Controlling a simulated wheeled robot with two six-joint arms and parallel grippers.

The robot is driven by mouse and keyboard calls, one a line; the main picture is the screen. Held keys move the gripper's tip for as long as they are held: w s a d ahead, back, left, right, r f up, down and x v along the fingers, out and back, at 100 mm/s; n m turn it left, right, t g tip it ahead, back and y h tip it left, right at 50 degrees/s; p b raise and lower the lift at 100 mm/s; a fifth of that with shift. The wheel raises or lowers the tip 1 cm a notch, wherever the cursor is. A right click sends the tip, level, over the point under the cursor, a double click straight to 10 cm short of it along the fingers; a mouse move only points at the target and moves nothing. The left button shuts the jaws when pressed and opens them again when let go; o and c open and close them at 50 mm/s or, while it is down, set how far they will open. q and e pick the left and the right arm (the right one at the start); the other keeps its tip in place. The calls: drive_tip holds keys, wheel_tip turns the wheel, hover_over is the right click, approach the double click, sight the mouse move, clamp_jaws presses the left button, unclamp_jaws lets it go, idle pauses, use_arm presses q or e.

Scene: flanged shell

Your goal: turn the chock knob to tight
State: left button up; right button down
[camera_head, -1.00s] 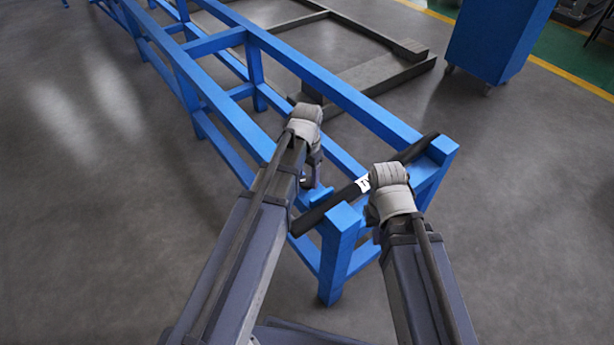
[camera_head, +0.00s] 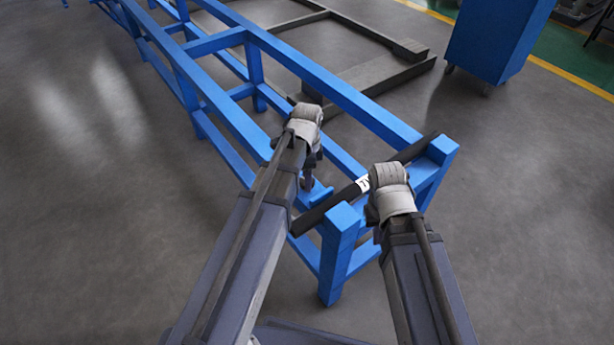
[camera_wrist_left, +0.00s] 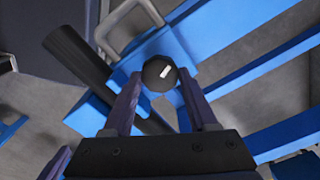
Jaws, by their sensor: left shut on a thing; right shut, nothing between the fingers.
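The chock knob (camera_wrist_left: 160,73) is a round black knob with a short white mark on its face, in the middle of the left wrist view. The white mark points slantwise. My left gripper (camera_wrist_left: 160,82) is shut on it, one finger on each side. In the head view my left gripper (camera_head: 309,178) reaches down beside the blue frame (camera_head: 340,226), and the knob is hidden there. My right gripper (camera_head: 375,222) is mostly hidden behind its own wrist, close to the frame's near end. It is shut with nothing between its fingers.
A dark bar (camera_head: 408,152) with a white label (camera_head: 363,184) lies across the frame's end, between and beneath my arms. A blue cabinet (camera_head: 497,38) on casters stands at the back right. A grey metal frame (camera_head: 375,78) lies on the floor behind. Floor at left is clear.

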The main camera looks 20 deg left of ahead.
use_arm(q)
drive_tip(key=shift+m, duration=0.3)
idle(0.4)
drive_tip(key=o, duration=1.4)
drive_tip(key=shift+c, duration=0.2)
drive_tip(key=shift+r, duration=0.1)
wheel_tip(320, 180, up, 8)
drive_tip(key=p, duration=0.8)
drive_tip(key=shift+f, duration=0.2)
